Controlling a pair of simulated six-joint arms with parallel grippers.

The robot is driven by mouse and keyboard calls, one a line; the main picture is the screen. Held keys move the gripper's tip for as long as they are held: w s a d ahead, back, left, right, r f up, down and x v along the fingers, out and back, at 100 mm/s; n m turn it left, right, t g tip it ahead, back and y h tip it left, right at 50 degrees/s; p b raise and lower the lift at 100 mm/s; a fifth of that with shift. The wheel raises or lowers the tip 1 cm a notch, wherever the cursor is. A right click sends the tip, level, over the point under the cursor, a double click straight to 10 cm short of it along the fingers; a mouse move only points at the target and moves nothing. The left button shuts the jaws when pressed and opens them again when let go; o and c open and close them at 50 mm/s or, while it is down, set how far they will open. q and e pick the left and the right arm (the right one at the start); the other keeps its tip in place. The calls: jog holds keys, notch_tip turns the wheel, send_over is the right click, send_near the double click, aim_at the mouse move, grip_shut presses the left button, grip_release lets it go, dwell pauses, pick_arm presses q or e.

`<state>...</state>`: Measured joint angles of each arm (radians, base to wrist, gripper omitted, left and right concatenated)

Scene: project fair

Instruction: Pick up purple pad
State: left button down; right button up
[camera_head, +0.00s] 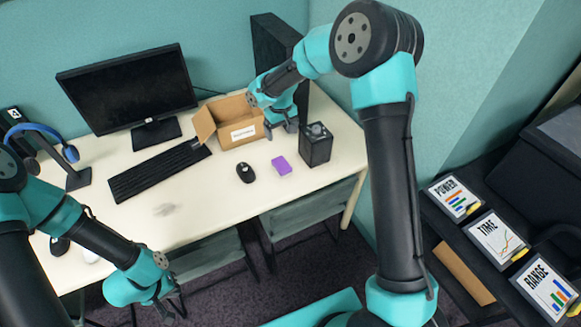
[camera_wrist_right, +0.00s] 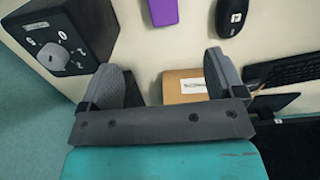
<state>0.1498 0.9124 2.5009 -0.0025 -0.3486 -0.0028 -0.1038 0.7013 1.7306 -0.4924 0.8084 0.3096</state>
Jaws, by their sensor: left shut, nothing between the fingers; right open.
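The purple pad (camera_head: 282,165) lies flat on the cream desk, between the black mouse and the dark box with a knob. It also shows at the top edge of the right wrist view (camera_wrist_right: 163,12), partly cut off. My right gripper (camera_head: 281,129) is open and empty above the desk, behind the pad and in front of the cardboard box. Its two grey fingers stand apart in the right wrist view (camera_wrist_right: 163,72), with the pad beyond them. My left gripper (camera_head: 176,301) is low by the desk's front edge, shut and empty, far from the pad.
The knobbed box (camera_head: 317,145) stands close right of the pad; the mouse (camera_head: 245,172) lies left of it. Behind are an open cardboard box (camera_head: 230,110) and a tall black case (camera_head: 268,45). A keyboard (camera_head: 160,170) and monitor (camera_head: 130,85) are left. Front desk is mostly clear.

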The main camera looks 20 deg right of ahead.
send_near(282, 164)
jog(key=f, duration=0.5)
jog(key=shift+w+f, duration=0.15)
jog(key=shift+w, duration=0.05)
dwell(0.5)
jog(key=shift+f, duration=2.55)
jog(key=c, duration=1)
